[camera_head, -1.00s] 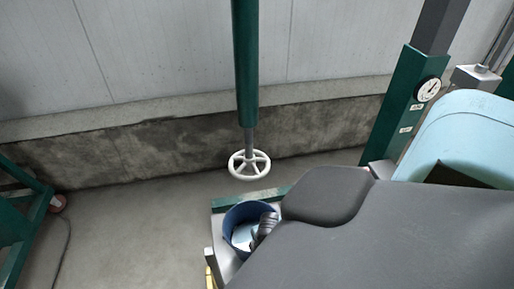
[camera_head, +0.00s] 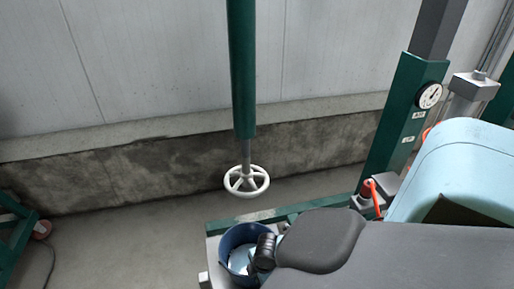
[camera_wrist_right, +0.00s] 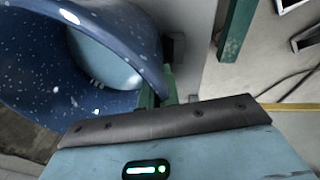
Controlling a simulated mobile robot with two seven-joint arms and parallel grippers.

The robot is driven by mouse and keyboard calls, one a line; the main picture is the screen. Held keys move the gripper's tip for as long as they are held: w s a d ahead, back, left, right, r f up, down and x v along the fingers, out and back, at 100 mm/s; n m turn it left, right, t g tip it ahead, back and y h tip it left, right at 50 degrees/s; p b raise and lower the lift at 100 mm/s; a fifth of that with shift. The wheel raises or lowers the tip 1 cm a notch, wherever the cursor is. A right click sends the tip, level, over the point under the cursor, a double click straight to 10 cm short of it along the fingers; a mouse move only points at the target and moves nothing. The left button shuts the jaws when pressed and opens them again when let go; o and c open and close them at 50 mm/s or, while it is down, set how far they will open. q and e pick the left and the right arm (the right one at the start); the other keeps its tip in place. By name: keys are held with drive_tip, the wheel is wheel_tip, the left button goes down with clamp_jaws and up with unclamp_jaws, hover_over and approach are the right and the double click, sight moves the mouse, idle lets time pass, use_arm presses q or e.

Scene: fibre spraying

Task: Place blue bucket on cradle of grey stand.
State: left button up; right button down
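The blue bucket (camera_head: 226,262) is at the bottom centre of the head view, open end up. It appears over a light grey surface (camera_head: 211,279) with a green beam behind it; I cannot tell whether it rests there. This may be the grey stand, but no cradle is clearly visible. My right gripper (camera_head: 264,252) is at the bucket's right rim, and my arm hides the area to its right. In the right wrist view the speckled blue bucket (camera_wrist_right: 40,62) is tilted and very close. The fingertips are not clear there. My left gripper is out of view.
A green post with a white handwheel (camera_head: 246,181) hangs behind the bucket. A green column with a gauge (camera_head: 429,95) and a red-handled valve (camera_head: 372,194) stand at the right. Part of a green frame (camera_head: 15,235) is at the left. The floor (camera_head: 120,250) between is clear.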

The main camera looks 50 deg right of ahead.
drive_tip(key=shift+w+r, duration=0.15)
drive_tip(key=shift+w, duration=0.05)
drive_tip(key=c, duration=1.6)
unclamp_jaws()
drive_tip(key=shift+s+f, duration=0.15)
drive_tip(key=shift+f, duration=0.05)
drive_tip(key=shift+c, duration=0.2)
wheel_tip(320, 180, up, 12)
drive_tip(key=s+p, duration=0.2)
drive_tip(key=p, duration=0.1)
